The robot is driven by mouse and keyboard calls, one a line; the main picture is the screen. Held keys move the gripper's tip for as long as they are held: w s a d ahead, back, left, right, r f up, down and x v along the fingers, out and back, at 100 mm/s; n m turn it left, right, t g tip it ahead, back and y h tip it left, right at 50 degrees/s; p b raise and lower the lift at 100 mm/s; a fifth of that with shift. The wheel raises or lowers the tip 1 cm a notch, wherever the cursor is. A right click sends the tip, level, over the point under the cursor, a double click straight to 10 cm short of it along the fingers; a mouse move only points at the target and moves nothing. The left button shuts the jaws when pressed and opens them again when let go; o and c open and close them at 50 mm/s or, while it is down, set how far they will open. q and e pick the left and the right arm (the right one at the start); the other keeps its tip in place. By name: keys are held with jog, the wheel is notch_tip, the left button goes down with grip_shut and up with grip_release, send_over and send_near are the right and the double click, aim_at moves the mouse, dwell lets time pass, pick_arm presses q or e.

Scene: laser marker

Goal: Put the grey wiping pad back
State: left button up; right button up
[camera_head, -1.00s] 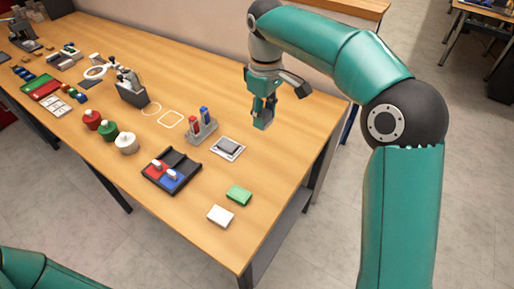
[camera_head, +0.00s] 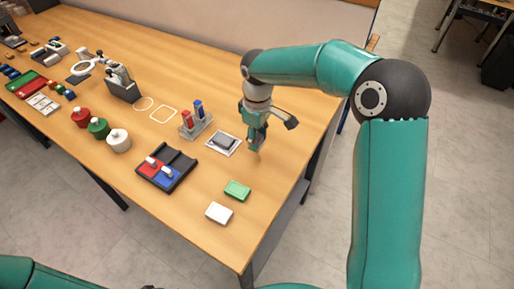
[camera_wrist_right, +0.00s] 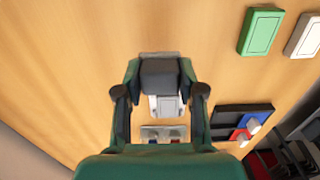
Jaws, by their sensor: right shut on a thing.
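My right gripper (camera_head: 255,148) is just right of a light tray (camera_head: 234,152) that holds a grey square piece (camera_head: 223,142). In the right wrist view the gripper (camera_wrist_right: 160,78) is shut on a dark grey block (camera_wrist_right: 160,74), which looks like the wiping pad. A pale strip shows at the block's far edge. The tray (camera_wrist_right: 155,105) shows partly behind the block, between the fingers. In the head view the held block is too small and covered to make out. My left gripper is not in view; only a part of my left arm shows at the bottom left.
A green block (camera_head: 237,190) and a white block (camera_head: 219,212) lie toward the table's front edge. A black tray (camera_head: 181,163) with red and blue parts and a holder (camera_head: 197,128) with red and blue items stand left of the tray. Wood is bare right of the gripper.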

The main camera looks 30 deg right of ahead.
aim_at(257, 156)
jog(key=shift+f, duration=2.4)
jog(key=o, duration=1)
jog(key=shift+f, duration=0.1)
notch_tip(257, 156, up, 12)
jog(key=shift+r, duration=0.15)
